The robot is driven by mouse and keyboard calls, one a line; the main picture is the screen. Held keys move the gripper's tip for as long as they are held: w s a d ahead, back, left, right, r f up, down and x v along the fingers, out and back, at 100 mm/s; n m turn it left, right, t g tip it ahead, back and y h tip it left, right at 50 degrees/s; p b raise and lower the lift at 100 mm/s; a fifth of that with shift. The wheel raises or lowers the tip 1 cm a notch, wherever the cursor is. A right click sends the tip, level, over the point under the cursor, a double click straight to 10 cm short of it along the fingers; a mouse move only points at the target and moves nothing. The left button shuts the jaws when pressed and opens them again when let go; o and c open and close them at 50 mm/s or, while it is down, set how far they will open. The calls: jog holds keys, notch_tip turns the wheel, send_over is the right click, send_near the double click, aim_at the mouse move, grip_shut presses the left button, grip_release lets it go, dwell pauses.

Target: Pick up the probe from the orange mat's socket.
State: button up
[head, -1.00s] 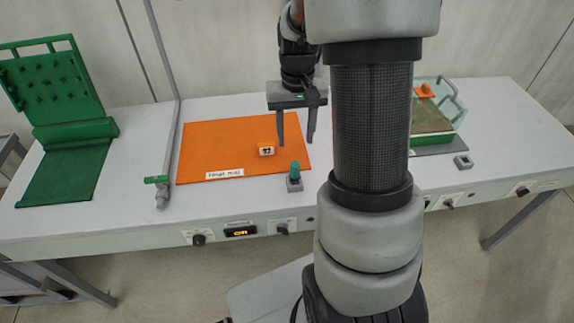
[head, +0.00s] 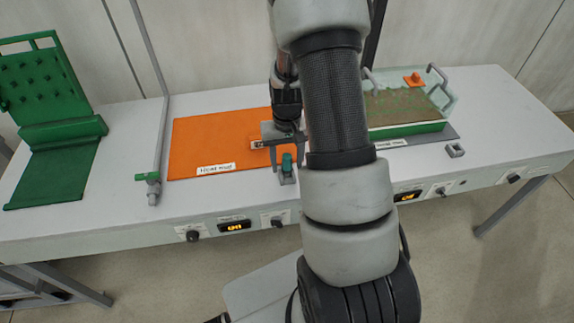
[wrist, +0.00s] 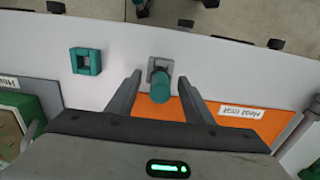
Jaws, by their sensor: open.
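The probe (head: 287,162) is a teal cylinder standing upright in a small grey socket (head: 287,178) at the front right corner of the orange mat (head: 205,140). In the wrist view the probe (wrist: 161,91) lies between my two fingers, with the grey socket (wrist: 159,66) just beyond it. My gripper (head: 286,162) is open, with one finger on each side of the probe. I cannot tell whether either finger touches it. My arm hides the mat's right edge in the head view.
A teal square socket (wrist: 86,62) stands beside the probe's socket in the wrist view. A handled tray (head: 410,112) stands right, a green rack (head: 55,120) left, and an upright pole (head: 160,110) left of the mat.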

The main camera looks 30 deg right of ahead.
jog(key=shift+c, duration=0.5)
jog(key=c, duration=1)
jog(key=shift+c, duration=0.2)
